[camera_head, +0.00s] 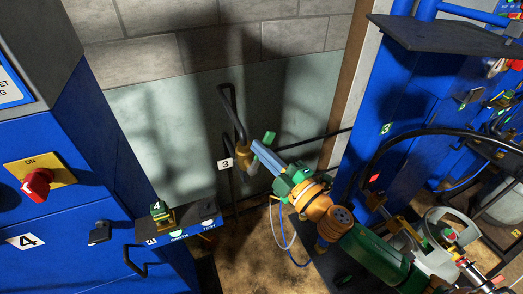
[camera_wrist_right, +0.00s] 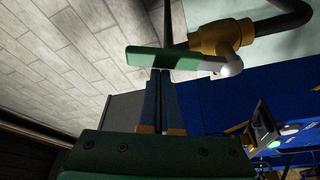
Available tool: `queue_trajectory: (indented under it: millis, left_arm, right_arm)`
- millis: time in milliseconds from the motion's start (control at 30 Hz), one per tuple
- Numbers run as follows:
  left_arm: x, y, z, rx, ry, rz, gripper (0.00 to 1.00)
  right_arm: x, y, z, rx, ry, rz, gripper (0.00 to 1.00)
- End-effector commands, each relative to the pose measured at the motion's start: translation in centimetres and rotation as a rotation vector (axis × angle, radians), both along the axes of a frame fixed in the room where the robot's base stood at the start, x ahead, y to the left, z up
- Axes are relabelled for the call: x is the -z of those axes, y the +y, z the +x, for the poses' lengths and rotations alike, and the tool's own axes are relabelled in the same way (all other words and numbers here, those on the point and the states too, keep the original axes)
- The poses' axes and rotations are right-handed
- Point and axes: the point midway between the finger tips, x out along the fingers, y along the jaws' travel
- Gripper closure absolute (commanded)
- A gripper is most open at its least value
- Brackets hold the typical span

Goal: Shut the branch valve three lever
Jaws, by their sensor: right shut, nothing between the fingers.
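The branch valve has a brass body (camera_head: 243,157) on a dark bent pipe (camera_head: 227,98) in front of the wall, beside a white label "3" (camera_head: 226,164). Its green lever (camera_head: 269,137) sticks out to the right of the body, partly behind my fingers. In the right wrist view the green lever (camera_wrist_right: 160,59) lies across the picture, with the brass body (camera_wrist_right: 214,38) at its right end. My right gripper (camera_head: 257,147) is shut and empty, its blue fingertips (camera_wrist_right: 161,73) right at the lever. I cannot tell whether they touch it. My left gripper is out of view.
A blue cabinet (camera_head: 65,215) with a red switch (camera_head: 37,184) and label "4" (camera_head: 25,241) stands at the left. A shelf with a small green valve (camera_head: 160,211) juts from it. Blue cabinets (camera_head: 370,110) and black hoses fill the right.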

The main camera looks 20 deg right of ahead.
Motion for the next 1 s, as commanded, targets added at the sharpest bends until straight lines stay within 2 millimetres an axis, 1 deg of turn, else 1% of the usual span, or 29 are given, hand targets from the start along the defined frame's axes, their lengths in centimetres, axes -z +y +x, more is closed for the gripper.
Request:
queue_trajectory:
  millis: [667, 867, 1000]
  left_arm:
    - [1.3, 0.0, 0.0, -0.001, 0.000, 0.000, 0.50]
    - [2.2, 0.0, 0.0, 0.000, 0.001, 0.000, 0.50]
    - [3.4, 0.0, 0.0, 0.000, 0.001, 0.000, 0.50]
  right_arm:
    - [0.4, -0.9, 0.0, 0.001, 0.004, 0.107, 1.00]
    - [0.8, -1.6, 0.1, 0.001, 0.006, 0.183, 1.00]
    - [1.3, -2.8, 0.1, 0.003, 0.010, 0.280, 1.00]
